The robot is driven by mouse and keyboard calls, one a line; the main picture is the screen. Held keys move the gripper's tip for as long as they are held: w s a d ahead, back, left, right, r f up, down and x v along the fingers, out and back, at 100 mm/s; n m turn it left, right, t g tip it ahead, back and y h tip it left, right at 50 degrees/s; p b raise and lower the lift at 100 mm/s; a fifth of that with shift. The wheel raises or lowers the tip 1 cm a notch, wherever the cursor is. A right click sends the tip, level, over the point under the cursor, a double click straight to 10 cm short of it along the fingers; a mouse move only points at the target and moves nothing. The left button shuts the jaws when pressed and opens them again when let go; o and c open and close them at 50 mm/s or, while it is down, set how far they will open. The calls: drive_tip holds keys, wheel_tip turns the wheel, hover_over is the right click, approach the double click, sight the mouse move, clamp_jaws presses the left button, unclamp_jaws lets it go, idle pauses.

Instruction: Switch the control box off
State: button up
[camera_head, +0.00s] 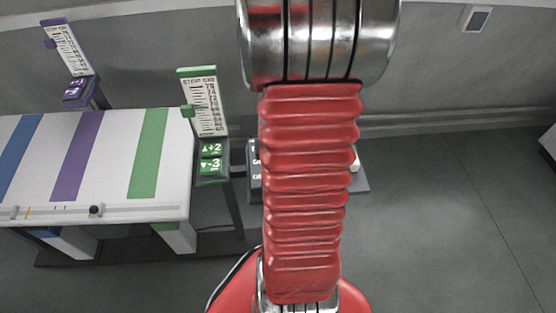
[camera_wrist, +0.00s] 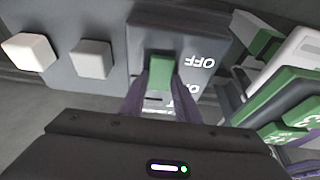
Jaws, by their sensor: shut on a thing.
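The control box (camera_wrist: 210,45) is a grey panel in the wrist view, with a green switch handle (camera_wrist: 160,68) in a dark recess. The word OFF is printed upside down beside the handle, with a second label, partly hidden, nearer my gripper. My gripper (camera_wrist: 160,88) has its two dark fingers on either side of the green handle, shut on it. In the head view the box (camera_head: 254,172) shows only at the edges of my red arm, which hides the switch and my gripper.
Two pale square knobs (camera_wrist: 92,59) stand left of the switch in the wrist view. A green-and-white button panel (camera_head: 211,160) with a scale sign (camera_head: 207,105) stands left of the box. A white table (camera_head: 110,185) with coloured stripes is further left. Floor at right is clear.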

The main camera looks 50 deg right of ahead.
drive_tip(key=shift+a+h, duration=0.1)
drive_tip(key=shift+h, duration=0.2)
drive_tip(key=o, duration=1)
drive_tip(key=shift+s+r, duration=0.1)
